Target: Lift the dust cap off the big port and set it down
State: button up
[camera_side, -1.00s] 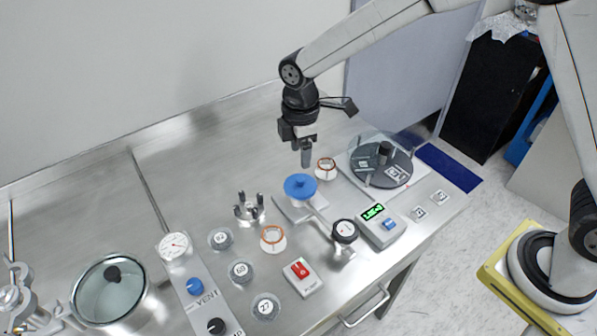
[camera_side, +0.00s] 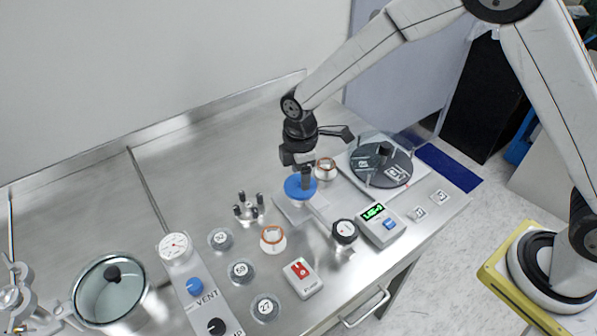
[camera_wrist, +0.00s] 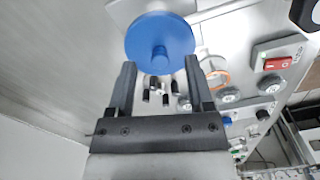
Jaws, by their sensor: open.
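The blue dust cap (camera_side: 296,189) is a round disc with a small knob, seated on the big port beside the valve with the black knob (camera_side: 345,231). It also shows in the wrist view (camera_wrist: 160,40), where its disc hides the port. My gripper (camera_side: 306,182) is just above the cap in the side view. In the wrist view my gripper (camera_wrist: 158,75) has its two dark fingers spread, with the cap's knob (camera_wrist: 160,52) lying between and just beyond the fingertips. Nothing is held. Whether a finger touches the cap cannot be told.
A copper-ringed flange (camera_side: 326,168) stands close behind the cap, with another (camera_side: 273,238) in front. A black disc fixture (camera_side: 381,165) and a green-display gauge (camera_side: 381,224) are to the right. A pronged stand (camera_side: 248,208) is to the left. Bare steel bench (camera_side: 195,165) lies at back left.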

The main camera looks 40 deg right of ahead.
jog(key=shift+f, duration=0.75)
grip_shut()
